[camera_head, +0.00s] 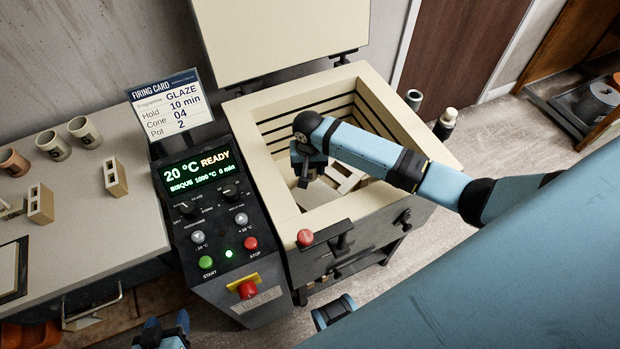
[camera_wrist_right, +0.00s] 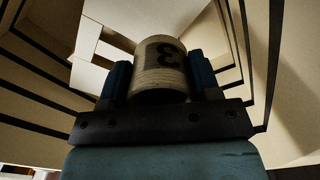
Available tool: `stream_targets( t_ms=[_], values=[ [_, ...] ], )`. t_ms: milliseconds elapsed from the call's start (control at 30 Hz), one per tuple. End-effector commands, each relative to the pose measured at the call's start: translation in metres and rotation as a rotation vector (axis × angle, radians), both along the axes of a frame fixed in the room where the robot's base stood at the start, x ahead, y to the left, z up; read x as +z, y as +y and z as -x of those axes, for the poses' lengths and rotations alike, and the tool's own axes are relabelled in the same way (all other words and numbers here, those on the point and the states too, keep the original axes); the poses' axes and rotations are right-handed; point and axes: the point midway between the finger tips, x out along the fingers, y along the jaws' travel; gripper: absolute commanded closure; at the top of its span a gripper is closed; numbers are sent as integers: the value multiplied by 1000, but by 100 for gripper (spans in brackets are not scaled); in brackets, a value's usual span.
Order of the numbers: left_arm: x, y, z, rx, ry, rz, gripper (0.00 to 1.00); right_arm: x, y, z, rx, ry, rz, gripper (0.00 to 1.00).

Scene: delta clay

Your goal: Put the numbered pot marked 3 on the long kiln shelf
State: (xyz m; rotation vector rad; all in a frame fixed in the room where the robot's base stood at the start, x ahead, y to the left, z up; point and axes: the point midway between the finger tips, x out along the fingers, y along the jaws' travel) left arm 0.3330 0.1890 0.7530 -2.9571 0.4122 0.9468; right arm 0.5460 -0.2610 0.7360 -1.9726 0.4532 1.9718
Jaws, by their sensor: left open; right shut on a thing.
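The pot marked 3 (camera_wrist_right: 160,68) is pale and speckled; its dark number appears upside down in the right wrist view. My right gripper (camera_head: 306,172) reaches down inside the open kiln (camera_head: 285,218), its two blue fingers (camera_wrist_right: 160,82) shut on the pot's sides. In the head view the gripper mostly hides the pot. A pale flat slab (camera_head: 318,192) and pale block-like pieces (camera_head: 346,178) lie low in the kiln. I cannot tell which is the long kiln shelf, nor whether the pot touches anything below. My left gripper (camera_head: 167,328) is open at the bottom edge, away from the kiln.
The control panel (camera_head: 212,200) stands left of the kiln, with a firing card (camera_head: 170,105) above it. The left table (camera_head: 90,225) holds several pots, including a brown one (camera_head: 12,162), and pale props (camera_head: 115,176). The kiln walls surround my right gripper closely.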

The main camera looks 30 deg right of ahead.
Motion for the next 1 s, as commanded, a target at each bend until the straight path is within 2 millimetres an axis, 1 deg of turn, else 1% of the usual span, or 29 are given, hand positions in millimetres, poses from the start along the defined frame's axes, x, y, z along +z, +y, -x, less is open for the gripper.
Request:
stream_targets(
  t_ms=[33,267,433,500,900,933,967,1000],
  values=[
    [-2,0,0,1,1,1,41,-8,0,0,0,1,0,69],
    [-3,-1,-1,4,7,5,41,-24,0,0,1,0,1,69],
    [-7,-3,-1,8,9,12,41,-50,0,0,0,1,0,69],
    [-8,-3,-2,10,11,14,41,-58,0,0,1,0,1,69],
    [-5,-2,-3,8,6,12,41,-62,0,0,0,-1,0,69],
    [-5,-2,-3,7,5,11,41,-62,0,0,1,-1,0,36],
    [-5,-2,-3,6,6,10,41,-62,0,0,1,-1,0,29],
    [-5,-1,-3,6,6,9,41,-62,0,0,1,-1,0,20]
  ],
)
